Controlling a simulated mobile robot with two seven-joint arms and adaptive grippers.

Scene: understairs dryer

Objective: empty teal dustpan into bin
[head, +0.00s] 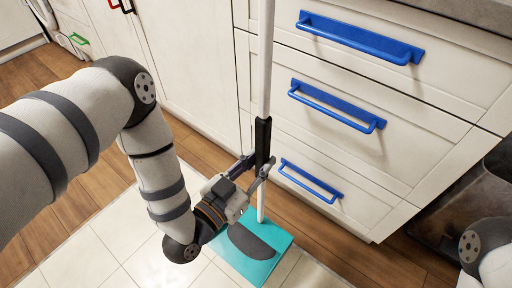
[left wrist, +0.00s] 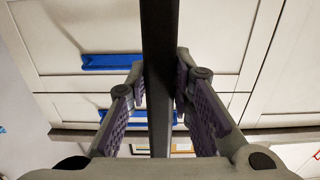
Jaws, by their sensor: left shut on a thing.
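The teal dustpan (head: 262,268) is low at the bottom centre of the head view, over the pale tiles. A dark grey rounded patch (head: 250,243) shows on it; I cannot tell what it is. Its long upright pole (head: 265,60) is white with a black grip. My left gripper (head: 258,166) is shut around the black grip, which also shows as a dark bar (left wrist: 159,80) between the fingers in the left wrist view. My right gripper is out of view; only part of my right arm shows at lower right. I cannot clearly make out a bin.
White cabinet drawers with blue handles (head: 358,38) stand close behind the pole. A dark, partly see-through container or appliance (head: 460,205) stands at the right, partly hidden by my right arm. Wood floor (head: 45,85) and pale tiles (head: 80,258) lie open at the left.

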